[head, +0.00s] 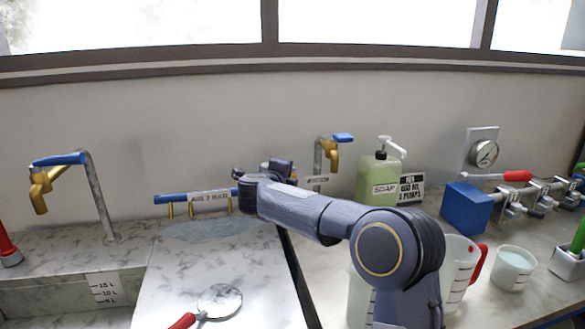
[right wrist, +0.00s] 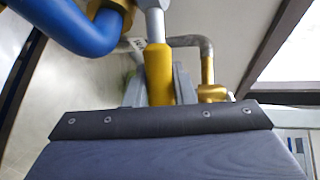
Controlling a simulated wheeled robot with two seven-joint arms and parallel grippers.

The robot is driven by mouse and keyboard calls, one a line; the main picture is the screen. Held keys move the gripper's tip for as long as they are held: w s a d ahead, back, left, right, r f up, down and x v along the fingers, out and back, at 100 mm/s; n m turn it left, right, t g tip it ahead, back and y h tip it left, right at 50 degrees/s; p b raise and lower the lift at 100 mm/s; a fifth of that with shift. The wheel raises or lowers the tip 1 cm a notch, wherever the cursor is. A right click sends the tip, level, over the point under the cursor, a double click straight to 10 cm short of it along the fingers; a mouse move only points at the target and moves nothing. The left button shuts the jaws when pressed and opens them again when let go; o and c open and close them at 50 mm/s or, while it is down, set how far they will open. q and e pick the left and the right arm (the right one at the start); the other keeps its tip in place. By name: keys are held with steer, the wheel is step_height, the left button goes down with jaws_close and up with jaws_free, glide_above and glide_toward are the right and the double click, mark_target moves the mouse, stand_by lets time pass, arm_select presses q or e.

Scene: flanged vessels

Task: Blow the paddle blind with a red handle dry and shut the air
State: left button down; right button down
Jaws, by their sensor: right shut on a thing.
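The paddle blind (head: 219,301), a round grey disc with a red handle (head: 183,321), lies on the pale counter at the lower middle of the head view. I cannot tell whether its face is wet or dry. My right gripper (head: 254,180) is at the back of the counter, away from the paddle blind. In the right wrist view it is shut around a yellow sleeve (right wrist: 158,72) on a metal stem. A thick blue curved pipe (right wrist: 72,28) with brass fittings is beside it. In the head view my gripper hides what it holds. My left gripper is not visible.
A blue bar with brass hooks (head: 170,199) stands left of my gripper, a blue-levered tap (head: 42,188) further left. The soap bottle (head: 380,180), jug (head: 458,272), cup (head: 513,268), blue block (head: 466,208) and gauge (head: 484,153) are to the right. The counter around the blind is clear.

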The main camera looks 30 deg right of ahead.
steer(key=shift+s+a+f+m+g+h+p, duration=0.1)
steer(key=shift+s+a+m+g+h+p, duration=0.1)
steer(key=shift+a+m+g+h+p, duration=0.55)
steer(key=shift+s+a+m+g+h+p, duration=0.15)
steer(key=shift+a+m+g+h+p, duration=0.3)
steer(key=shift+m+g+p, duration=0.55)
steer(key=c, duration=1.2)
jaws_free()
steer(key=b+v, duration=0.1)
steer(key=v, duration=0.7)
